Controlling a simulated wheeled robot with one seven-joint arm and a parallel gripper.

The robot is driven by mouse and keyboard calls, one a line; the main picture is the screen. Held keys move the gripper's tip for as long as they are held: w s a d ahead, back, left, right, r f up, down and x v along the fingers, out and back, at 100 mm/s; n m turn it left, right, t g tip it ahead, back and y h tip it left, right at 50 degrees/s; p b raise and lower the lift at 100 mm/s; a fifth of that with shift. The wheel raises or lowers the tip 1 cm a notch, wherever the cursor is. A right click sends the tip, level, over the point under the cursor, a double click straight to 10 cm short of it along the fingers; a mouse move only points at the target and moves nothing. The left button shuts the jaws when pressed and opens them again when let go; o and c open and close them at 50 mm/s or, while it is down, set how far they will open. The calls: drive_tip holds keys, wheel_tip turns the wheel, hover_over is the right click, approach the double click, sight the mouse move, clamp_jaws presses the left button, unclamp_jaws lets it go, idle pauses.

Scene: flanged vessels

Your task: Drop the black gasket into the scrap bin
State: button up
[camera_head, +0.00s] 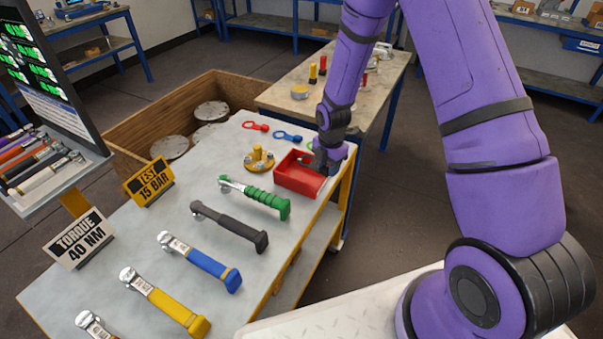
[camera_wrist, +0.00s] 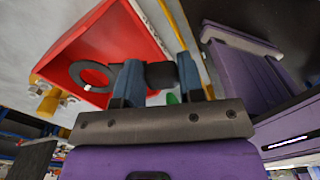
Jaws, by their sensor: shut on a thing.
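The black gasket (camera_wrist: 88,74) is a dark ring with a tab, and my gripper (camera_wrist: 160,80) is shut on the tab in the wrist view. The ring sticks out to the left of the fingers and shows against the inside of the red scrap bin (camera_wrist: 128,32). In the head view the red bin (camera_head: 288,183) sits near the table's right edge. My gripper (camera_head: 318,168) is at the bin's right side, over its opening. The gasket is too small and dark to make out clearly there. Its exact height above the bin floor is hard to tell.
A red gasket (camera_head: 255,126) and a blue gasket (camera_head: 288,136) lie behind the bin; a green one is partly hidden by my gripper. A yellow flanged piece (camera_head: 258,160) stands left of the bin. Several torque wrenches lie in front, the green one (camera_head: 255,196) closest.

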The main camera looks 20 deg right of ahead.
drive_tip(key=o, duration=0.9)
drive_tip(key=shift+c, duration=0.2)
wheel_tip(320, 180, up, 11)
drive_tip(key=shift+f, duration=0.15)
